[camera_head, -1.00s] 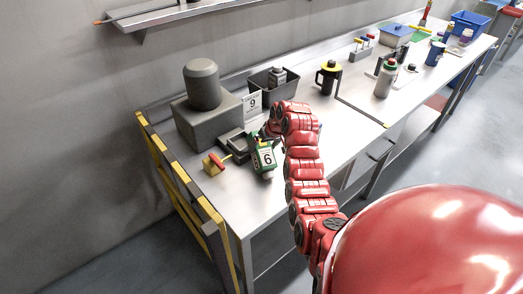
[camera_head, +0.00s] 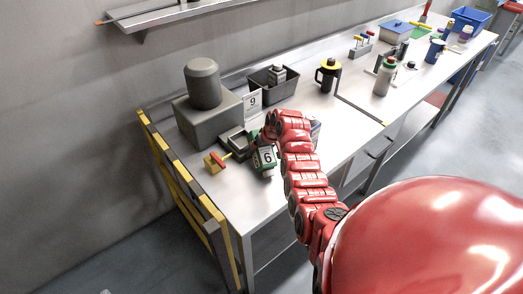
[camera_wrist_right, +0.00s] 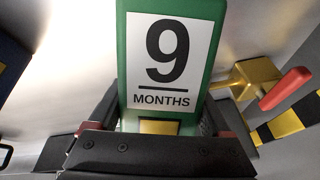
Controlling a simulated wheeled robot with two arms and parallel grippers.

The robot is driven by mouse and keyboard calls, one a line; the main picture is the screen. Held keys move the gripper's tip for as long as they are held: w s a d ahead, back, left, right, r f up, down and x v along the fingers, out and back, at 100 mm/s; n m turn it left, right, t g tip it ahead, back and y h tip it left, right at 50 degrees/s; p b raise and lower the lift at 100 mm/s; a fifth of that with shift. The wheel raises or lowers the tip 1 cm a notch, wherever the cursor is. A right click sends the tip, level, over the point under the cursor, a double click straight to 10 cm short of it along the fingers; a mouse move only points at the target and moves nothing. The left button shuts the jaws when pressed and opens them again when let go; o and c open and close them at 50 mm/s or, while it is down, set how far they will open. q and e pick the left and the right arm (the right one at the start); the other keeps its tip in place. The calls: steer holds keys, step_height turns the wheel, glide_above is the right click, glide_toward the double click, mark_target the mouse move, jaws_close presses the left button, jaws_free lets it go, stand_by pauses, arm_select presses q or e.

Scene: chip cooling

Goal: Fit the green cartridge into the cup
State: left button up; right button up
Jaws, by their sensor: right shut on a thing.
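The green cartridge (camera_head: 264,158) is in my right gripper, low over the near left part of the bench, with a white number label facing the head camera. In the right wrist view the cartridge (camera_wrist_right: 172,50) stands up from the dark jaws, its label reading "9 MONTHS". My right gripper (camera_wrist_right: 160,128) is shut on it; in the head view my red arm mostly hides the jaws. A dark square holder (camera_head: 235,141), possibly the cup, sits just left of the cartridge; I cannot tell whether they touch. My left gripper is not in view.
A grey block with a domed cylinder (camera_head: 203,84) stands behind the holder. A yellow clamp with a red handle (camera_head: 215,162) is at the left. A "9" card (camera_head: 253,102), a dark bin (camera_head: 262,88) and a black-yellow jug (camera_head: 328,76) stand farther back. The bench front is clear.

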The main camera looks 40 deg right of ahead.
mark_target(259, 155)
steer(key=c, duration=0.4)
steer(key=shift+c, duration=0.2)
steer(key=shift+r, duration=0.1)
steer(key=shift+r+b, duration=0.45)
steer(key=shift+b, duration=0.15)
step_height(259, 155, up, 2)
steer(key=shift+s+a+r+b, duration=0.1)
steer(key=shift+a+r+b, duration=0.1)
steer(key=shift+b, duration=0.65)
steer(key=s+a, duration=0.1)
steer(key=s+b, duration=0.1)
steer(key=s, duration=0.1)
steer(key=s+a+b, duration=0.1)
steer(key=shift+s+a+r, duration=0.1)
steer(key=shift+s+a, duration=0.05)
steer(key=shift+a, duration=0.2)
steer(key=s+a+r+p, duration=0.1)
steer(key=s+a+p, duration=0.5)
steer(key=s+p, duration=0.2)
steer(key=shift+s+r+p, duration=0.2)
steer(key=shift+s+p, duration=0.15)
steer(key=shift+p, duration=0.55)
